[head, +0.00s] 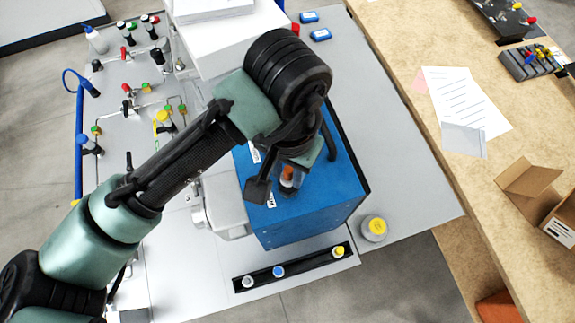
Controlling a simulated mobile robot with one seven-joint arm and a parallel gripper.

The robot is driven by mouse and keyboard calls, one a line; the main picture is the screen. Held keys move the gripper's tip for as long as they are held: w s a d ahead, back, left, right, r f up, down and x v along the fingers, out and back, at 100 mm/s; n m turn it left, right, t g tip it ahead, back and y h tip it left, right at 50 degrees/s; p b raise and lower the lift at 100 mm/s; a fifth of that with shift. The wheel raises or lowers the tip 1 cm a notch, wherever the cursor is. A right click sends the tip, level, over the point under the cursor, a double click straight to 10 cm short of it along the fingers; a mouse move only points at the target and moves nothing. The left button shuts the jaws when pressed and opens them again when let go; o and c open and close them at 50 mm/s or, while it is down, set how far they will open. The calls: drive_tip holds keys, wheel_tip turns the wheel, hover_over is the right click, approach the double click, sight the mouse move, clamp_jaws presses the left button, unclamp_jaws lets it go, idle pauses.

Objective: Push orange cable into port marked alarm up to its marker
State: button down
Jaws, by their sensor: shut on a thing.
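A blue analyser box (315,215) stands on the grey table under my arm. My gripper (288,188) points down over the top of the box and is shut on a small orange piece (288,174), which looks like the end of the orange cable. The rest of the cable is hidden behind my wrist and gripper. I cannot make out the alarm port or any marker on the cable, nor tell whether the orange piece touches the box.
A black strip with several caps (290,265) lies in front of the box. A yellow-topped round container (374,227) stands right of it. A panel with valves and fittings (130,90) is at left. The grey table (400,160) is clear right of the box.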

drive_tip(key=shift+f+b, duration=0.35)
drive_tip(key=shift+f, duration=0.2)
drive_tip(key=c, duration=0.5)
unclamp_jaws()
drive_tip(key=shift+r, duration=0.2)
wheel_tip(320, 180, up, 7)
drive_tip(key=p, duration=0.6)
drive_tip(key=shift+f, duration=0.1)
